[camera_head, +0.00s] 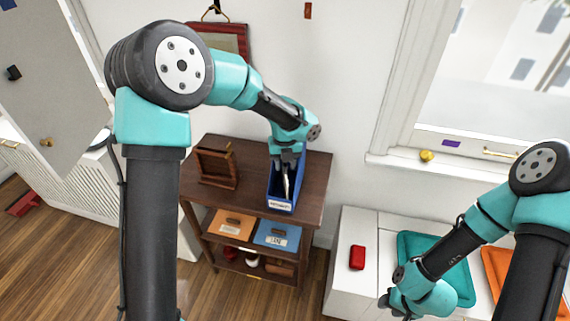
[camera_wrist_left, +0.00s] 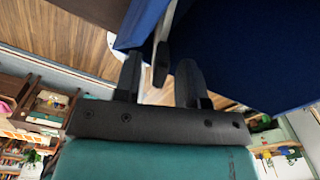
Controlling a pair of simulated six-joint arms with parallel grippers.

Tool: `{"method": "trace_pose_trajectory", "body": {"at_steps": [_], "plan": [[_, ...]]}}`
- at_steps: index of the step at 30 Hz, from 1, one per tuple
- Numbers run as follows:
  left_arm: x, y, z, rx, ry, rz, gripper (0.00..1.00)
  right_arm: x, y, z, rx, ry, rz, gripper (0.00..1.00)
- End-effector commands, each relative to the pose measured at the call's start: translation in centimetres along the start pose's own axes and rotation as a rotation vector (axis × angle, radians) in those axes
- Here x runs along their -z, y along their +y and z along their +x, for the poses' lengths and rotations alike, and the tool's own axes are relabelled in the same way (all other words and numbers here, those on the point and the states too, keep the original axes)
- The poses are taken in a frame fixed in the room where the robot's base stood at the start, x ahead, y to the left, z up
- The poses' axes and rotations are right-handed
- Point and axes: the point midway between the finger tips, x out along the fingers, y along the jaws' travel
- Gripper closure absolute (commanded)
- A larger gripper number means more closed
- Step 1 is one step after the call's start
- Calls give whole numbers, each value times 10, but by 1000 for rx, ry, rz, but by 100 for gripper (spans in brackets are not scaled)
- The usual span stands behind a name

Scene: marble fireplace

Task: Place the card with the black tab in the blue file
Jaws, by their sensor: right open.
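The blue file (camera_head: 270,190) stands upright and open-topped on the dark wooden side table. My left gripper (camera_head: 287,168) is over it, pointing down. A pale card (camera_head: 287,186) shows below the gripper, inside the file's outline. In the left wrist view, a black tab (camera_wrist_left: 160,64) on a pale card edge lies between the fingers of my left gripper (camera_wrist_left: 160,85). Narrow gaps show on both sides of the tab, so the fingers look open around it. The blue file wall (camera_wrist_left: 139,24) is close beyond. My right gripper (camera_head: 396,304) is open, low at the right, away from the file.
A wooden holder (camera_head: 217,167) stands left of the file on the table (camera_head: 312,178). At the right, a white cabinet top holds a red object (camera_head: 357,257), a teal tray (camera_head: 408,240) and an orange tray (camera_head: 492,262).

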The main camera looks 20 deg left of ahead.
Motion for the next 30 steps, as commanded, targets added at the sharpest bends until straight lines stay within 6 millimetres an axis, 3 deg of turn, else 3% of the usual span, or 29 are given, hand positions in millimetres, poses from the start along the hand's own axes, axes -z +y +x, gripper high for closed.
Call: {"method": "trace_pose_trajectory", "body": {"at_steps": [18,24,30], "plan": [[0,0,-101,3,-3,0,63,0,0,0,0,0,0,57],[0,0,-117,2,-2,1,63,0,0,0,0,0,0,57],[0,0,-118,1,-1,1,63,0,0,0,0,0,0,57]]}}
